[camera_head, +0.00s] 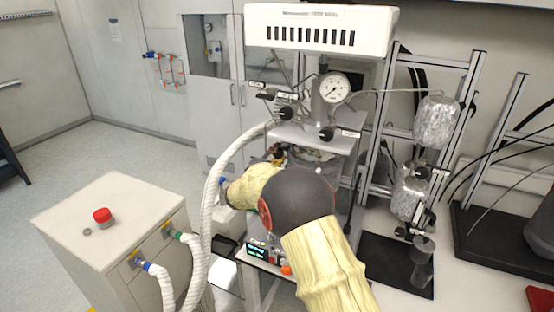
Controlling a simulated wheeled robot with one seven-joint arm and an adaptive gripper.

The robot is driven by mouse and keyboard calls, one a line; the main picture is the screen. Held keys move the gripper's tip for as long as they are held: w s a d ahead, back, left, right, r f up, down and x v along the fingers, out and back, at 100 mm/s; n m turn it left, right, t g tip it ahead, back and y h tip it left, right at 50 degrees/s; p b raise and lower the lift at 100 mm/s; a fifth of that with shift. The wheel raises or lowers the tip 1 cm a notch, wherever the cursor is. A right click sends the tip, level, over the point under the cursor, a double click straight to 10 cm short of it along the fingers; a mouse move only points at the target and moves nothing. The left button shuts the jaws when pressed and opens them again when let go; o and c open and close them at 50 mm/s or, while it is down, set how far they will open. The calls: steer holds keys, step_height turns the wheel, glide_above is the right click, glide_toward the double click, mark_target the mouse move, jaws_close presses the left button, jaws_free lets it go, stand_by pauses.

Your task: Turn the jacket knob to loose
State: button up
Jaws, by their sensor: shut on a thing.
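The reactor stands in the middle under a white box (320,30). A round pressure gauge (334,88) and two black knobs with small labels, a left one (286,113) and a right one (326,133), show on its upper part. I cannot read the labels, and I cannot tell which part is the jacket knob. My cream-sleeved arm with its dark joint crosses in front of the lower reactor and hides much of it. My gripper is hidden behind the arm; small orange and dark parts show just above the sleeve, too small to identify.
A white cabinet (112,215) with a red button (102,215) stands at left. A thick white hose (212,205) runs close left of my arm. A lit control box (258,252) sits below it. Foil-wrapped vessels (436,118) and metal frames stand at right.

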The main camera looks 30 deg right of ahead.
steer(key=shift+f+n+b, duration=0.15)
steer(key=shift+n+b, duration=0.7)
steer(key=shift+n, duration=1.05)
steer(key=o, duration=1.1)
steer(key=shift+o, duration=0.3)
steer(key=v, duration=1.2)
